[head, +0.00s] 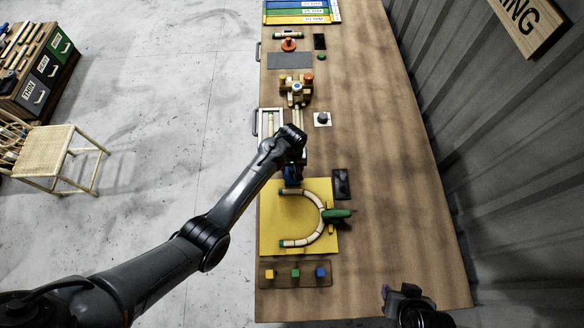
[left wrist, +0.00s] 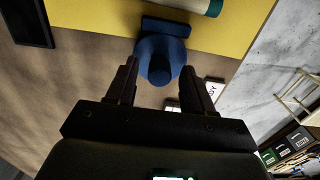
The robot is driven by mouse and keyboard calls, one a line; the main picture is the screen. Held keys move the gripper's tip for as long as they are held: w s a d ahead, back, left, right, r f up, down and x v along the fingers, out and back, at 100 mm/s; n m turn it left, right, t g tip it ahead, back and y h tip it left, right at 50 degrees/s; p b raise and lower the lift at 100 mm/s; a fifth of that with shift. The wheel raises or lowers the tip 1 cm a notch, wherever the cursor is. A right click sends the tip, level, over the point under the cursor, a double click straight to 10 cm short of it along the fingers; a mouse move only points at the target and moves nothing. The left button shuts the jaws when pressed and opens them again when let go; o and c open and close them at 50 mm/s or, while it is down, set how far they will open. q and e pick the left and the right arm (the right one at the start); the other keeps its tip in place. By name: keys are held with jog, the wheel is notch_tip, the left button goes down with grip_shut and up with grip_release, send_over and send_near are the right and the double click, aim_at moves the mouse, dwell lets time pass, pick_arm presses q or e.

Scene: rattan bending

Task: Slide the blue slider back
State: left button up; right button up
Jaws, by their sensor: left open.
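The blue slider (head: 291,181) sits at the top edge of the yellow board (head: 270,220), partly hidden by my left arm in the head view. In the left wrist view it shows as a blue block with a round knob (left wrist: 160,57). My left gripper (left wrist: 160,70) is open, with one finger on each side of the knob; whether they touch it I cannot tell. A bent rattan piece (head: 318,228) curves across the board, with a green slider (head: 335,214) at its right side. My right gripper (head: 400,292) is at the bottom right, away from the board; its jaws are unclear.
A tray with yellow, green and blue cubes (head: 295,273) lies below the board. A dark flat box (head: 341,184) is beside its upper right corner. A wooden fixture (head: 296,90) and a white tray (head: 268,113) stand farther up. The table's right side is clear.

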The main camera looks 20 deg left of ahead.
pick_arm(q)
jog(key=shift+f, duration=0.5)
grip_shut()
